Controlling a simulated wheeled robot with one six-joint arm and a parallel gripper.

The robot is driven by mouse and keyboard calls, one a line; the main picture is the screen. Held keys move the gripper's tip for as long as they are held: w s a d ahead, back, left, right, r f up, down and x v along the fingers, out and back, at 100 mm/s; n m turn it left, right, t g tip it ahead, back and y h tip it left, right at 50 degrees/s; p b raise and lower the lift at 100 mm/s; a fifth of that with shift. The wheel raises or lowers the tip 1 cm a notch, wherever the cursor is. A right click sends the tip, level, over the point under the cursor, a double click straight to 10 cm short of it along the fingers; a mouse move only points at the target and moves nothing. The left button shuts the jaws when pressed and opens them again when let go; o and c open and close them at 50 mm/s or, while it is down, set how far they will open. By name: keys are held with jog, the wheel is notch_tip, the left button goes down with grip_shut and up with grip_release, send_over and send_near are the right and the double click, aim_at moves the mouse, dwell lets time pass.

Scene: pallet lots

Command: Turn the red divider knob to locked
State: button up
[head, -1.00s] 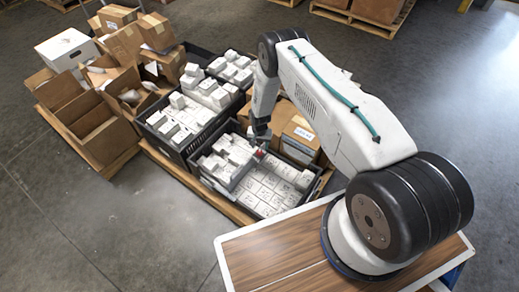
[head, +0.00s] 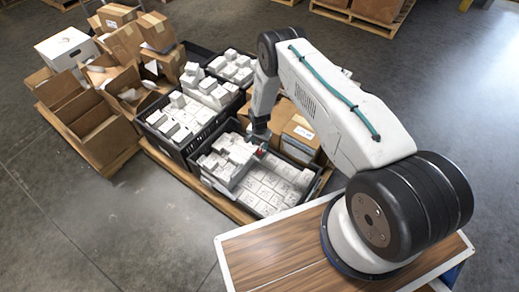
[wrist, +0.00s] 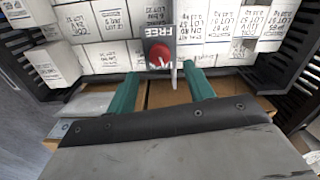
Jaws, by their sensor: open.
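The red divider knob (wrist: 159,56) shows in the wrist view on a dark grey plate (wrist: 160,34) marked FREE. A pale, thin pointer or edge shows just beside the knob. My gripper (wrist: 161,72) is open, its two teal fingers apart, one on each side of the knob's line. The fingertips appear just short of the knob; whether they touch it I cannot tell. In the head view my gripper (head: 260,134) points down over the near black crate (head: 216,189), and only a speck of red shows below it. The divider itself is mostly hidden.
White labelled boxes (head: 268,187) fill the near crate on both sides. Other black crates with white boxes stand behind it. Brown cartons (head: 300,135) sit close beyond my gripper. Open cartons (head: 105,130) lie on a pallet at left. The floor in front is clear.

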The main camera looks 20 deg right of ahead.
aim_at(259, 151)
notch_tip(259, 151, down, 6)
jog(key=shift+r, duration=0.1)
jog(key=c, duration=1)
